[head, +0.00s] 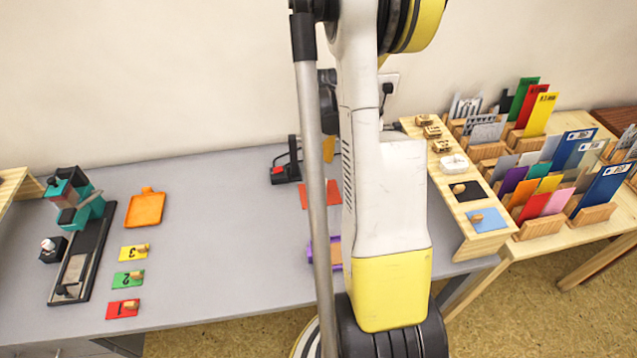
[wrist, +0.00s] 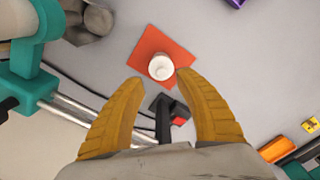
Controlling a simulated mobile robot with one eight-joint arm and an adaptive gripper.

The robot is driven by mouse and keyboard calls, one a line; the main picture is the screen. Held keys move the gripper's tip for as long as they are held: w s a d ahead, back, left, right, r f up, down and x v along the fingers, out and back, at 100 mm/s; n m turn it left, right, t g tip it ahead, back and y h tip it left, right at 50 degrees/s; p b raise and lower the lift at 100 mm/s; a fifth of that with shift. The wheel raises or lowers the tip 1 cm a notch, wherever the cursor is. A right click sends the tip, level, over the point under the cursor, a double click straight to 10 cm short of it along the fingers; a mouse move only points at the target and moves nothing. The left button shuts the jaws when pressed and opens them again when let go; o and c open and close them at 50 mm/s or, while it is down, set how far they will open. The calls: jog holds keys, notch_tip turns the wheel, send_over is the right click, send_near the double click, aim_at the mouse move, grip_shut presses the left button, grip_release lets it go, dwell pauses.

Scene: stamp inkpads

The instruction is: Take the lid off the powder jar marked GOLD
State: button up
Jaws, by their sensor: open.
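A small white round jar (wrist: 161,67) stands on a red-orange square mat (wrist: 156,40) in the wrist view, seen from above. Its top looks white; no marking such as GOLD can be read on it. In the head view the mat (head: 306,195) shows beside my arm, and the jar is hidden. My gripper (wrist: 160,77) is open and empty, with its two yellow fingers pointing toward the jar, one tip on each side of it in the picture. I cannot tell how far above it they are. A yellow part of my gripper may show behind my arm in the head view.
A black device with a red part (head: 287,172) stands close to the mat; it shows between my fingers in the wrist view (wrist: 178,112). A purple-edged tray (head: 336,263) lies nearer the front. A teal machine (wrist: 27,60) is at the wrist view's left. Grey table is clear left of the mat.

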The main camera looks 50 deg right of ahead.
aim_at(320, 176)
notch_tip(320, 176, down, 5)
jog(key=shift+a+r+b, duration=0.1)
jog(key=shift+b, duration=1.1)
jog(key=c, duration=0.9)
jog(key=shift+r, duration=0.15)
